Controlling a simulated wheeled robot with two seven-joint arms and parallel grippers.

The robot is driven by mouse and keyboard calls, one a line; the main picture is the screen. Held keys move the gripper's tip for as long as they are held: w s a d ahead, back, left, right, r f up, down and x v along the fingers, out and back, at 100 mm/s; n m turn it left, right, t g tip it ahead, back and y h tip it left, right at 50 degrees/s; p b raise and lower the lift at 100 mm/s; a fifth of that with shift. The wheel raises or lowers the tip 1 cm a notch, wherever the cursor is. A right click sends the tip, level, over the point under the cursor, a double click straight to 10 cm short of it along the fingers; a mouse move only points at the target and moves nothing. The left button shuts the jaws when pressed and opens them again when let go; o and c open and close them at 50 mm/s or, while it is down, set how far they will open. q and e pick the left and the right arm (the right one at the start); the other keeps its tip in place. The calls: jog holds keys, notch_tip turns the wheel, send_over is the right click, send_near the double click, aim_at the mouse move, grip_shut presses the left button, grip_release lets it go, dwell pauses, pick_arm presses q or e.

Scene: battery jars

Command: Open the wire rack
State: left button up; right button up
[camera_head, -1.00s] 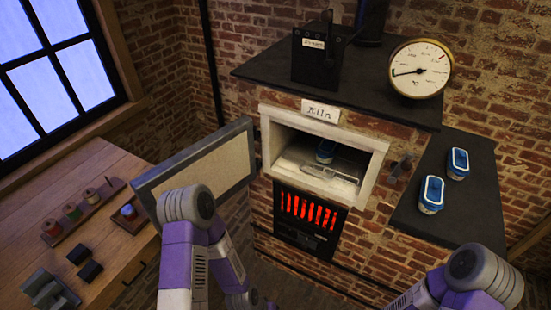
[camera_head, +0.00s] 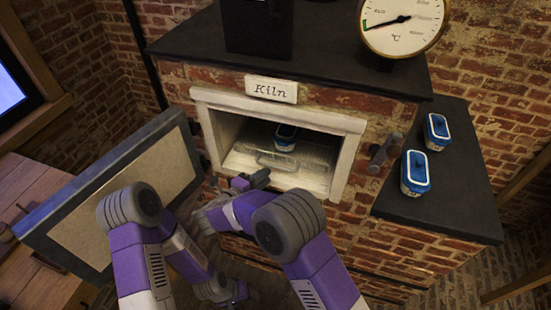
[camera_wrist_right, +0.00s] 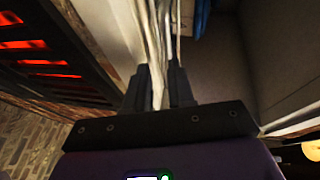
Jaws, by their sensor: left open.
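The wire rack (camera_head: 313,160) lies inside the kiln's open white-framed mouth (camera_head: 350,150), with a blue-lidded jar (camera_head: 285,140) toward its back. My right gripper (camera_head: 257,177) is at the lower left front edge of the mouth. In the right wrist view, its two dark fingers (camera_wrist_right: 160,95) stand close together with a pale rack wire between them, and they look shut on it. More pale wires run up and away from the fingers. My left gripper (camera_head: 240,291) hangs low in front of the kiln, away from the rack, open; its fingertips are small and dark.
The kiln door (camera_head: 110,195) stands swung open at the left. Two blue-lidded jars (camera_head: 415,175) stand on the dark side shelf (camera_head: 455,205). A gauge (camera_head: 402,25) is on top. Glowing red bars (camera_wrist_right: 45,60) show beside my right gripper in its wrist view.

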aim_at(276, 167)
jog(key=shift+m, duration=0.4)
jog(key=x, duration=0.4)
jog(key=r+b+x, duration=0.1)
jog(key=x, duration=0.1)
jog(key=shift+d, duration=0.2)
grip_shut()
